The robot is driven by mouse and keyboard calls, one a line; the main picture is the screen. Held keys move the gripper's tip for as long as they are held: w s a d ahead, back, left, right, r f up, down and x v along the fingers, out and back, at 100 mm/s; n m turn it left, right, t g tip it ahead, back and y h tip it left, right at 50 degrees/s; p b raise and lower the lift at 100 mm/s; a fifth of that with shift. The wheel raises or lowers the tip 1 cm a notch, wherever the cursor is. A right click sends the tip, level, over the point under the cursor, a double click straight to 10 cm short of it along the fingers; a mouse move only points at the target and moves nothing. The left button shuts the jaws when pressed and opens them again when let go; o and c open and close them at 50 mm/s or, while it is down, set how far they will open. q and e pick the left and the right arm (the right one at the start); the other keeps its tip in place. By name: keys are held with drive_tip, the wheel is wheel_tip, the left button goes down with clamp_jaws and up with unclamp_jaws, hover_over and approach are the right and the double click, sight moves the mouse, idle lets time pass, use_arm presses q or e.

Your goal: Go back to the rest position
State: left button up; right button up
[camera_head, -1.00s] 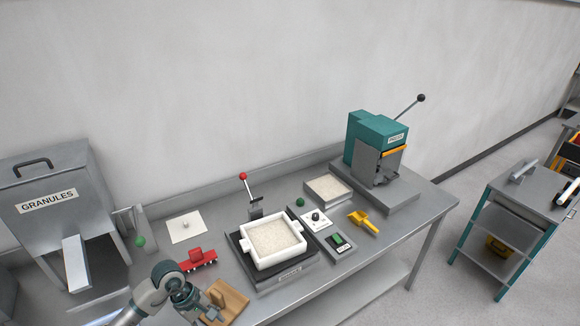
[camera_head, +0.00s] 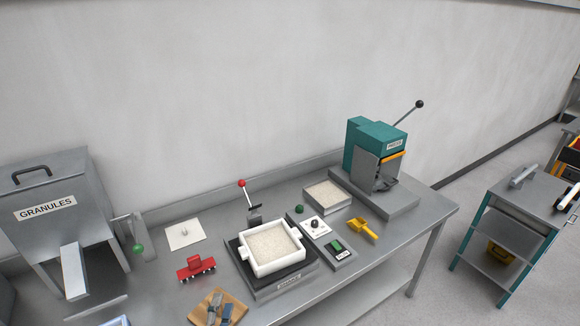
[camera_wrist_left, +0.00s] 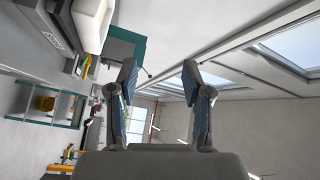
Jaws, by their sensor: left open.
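My left gripper (camera_head: 218,310) shows only by its fingertips at the bottom edge of the head view, in front of the wooden board. In the left wrist view my left gripper (camera_wrist_left: 159,82) is open, with nothing between its fingers. The rest of the left arm is mostly out of the head view. My right gripper is in neither view.
A granules hopper (camera_head: 55,210) stands left. A side cart (camera_head: 520,200) stands right.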

use_arm(q)
drive_tip(key=s+a+f+n+g+y, duration=0.4)
drive_tip(key=s+f+n+g, duration=0.5)
drive_tip(key=f, duration=0.7)
drive_tip(key=s+f+n+g+h, duration=0.1)
drive_tip(key=s+f+n+g, duration=0.2)
drive_tip(key=s, duration=0.5)
drive_tip(key=s+f+n+g+h, duration=0.15)
drive_tip(key=s+f+g, duration=0.25)
drive_tip(key=s, duration=0.4)
wheel_tip(320, 180, down, 27)
drive_tip(key=s, duration=0.2)
drive_tip(key=s+a+f+g, duration=0.1)
drive_tip(key=s+a+f, duration=0.1)
drive_tip(key=s+f, duration=1.3)
drive_tip(key=shift+s+a+g+y, duration=0.2)
drive_tip(key=shift+s+g+y, duration=0.25)
drive_tip(key=shift+s, duration=0.7)
drive_tip(key=shift+f+m, duration=0.1)
drive_tip(key=shift+m, duration=0.15)
